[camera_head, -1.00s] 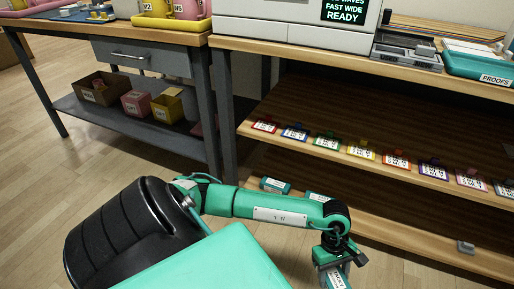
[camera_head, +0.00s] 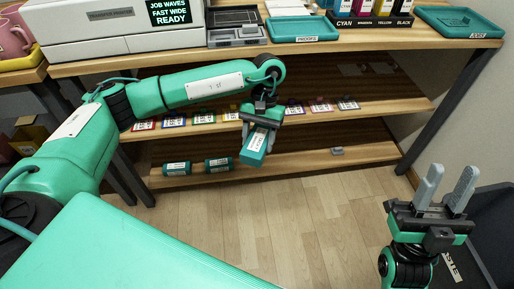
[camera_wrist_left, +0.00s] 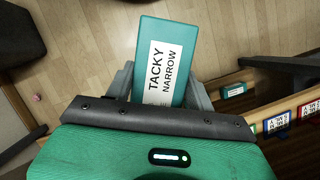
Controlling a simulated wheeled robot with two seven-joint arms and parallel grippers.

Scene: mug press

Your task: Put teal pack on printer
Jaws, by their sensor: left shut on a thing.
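My left gripper (camera_head: 262,125) is shut on a teal pack (camera_head: 256,148) in front of the shelves. The left wrist view shows the pack (camera_wrist_left: 167,62) between the fingers, its white label reading "TACKY NARROW". The printer (camera_head: 115,25) is the large white machine at the upper left of the head view, on the bench top, with a screen reading "JOB WAVES FAST WIDE READY". The held pack is below the bench top, to the right of the printer. My right gripper (camera_head: 445,190) is open and empty at the lower right, fingers pointing up.
Two more teal packs (camera_head: 177,168) (camera_head: 218,164) lie on the lower shelf. Coloured tags line the upper shelf edge (camera_head: 385,108). Teal trays (camera_head: 302,30) (camera_head: 460,22) and a grey device (camera_head: 236,27) are on the bench top. Ink boxes (camera_head: 370,8) stand at the back.

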